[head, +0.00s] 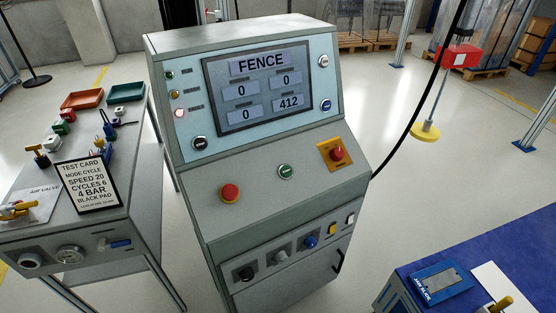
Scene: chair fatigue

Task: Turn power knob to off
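A grey control console (258,170) stands in the middle, with a lit screen (265,87) reading FENCE over several number boxes. Along its lower front are a black knob (246,273), a grey knob (281,256) and a blue knob (310,241). Their labels are too small to read, so I cannot tell which is the power knob or how it is set. A black round control (199,143) and a blue one (326,105) flank the screen. A red button (230,193), a green button (286,171) and a red mushroom button (337,154) sit on the sloped panel. Neither gripper shows.
A grey bench (130,215) at left carries a test card (88,185), a red tray (82,99) and a green tray (126,92). A blue-topped table (525,240) stands at lower right. A black cable (424,90) hangs right of the console. Floor between them is clear.

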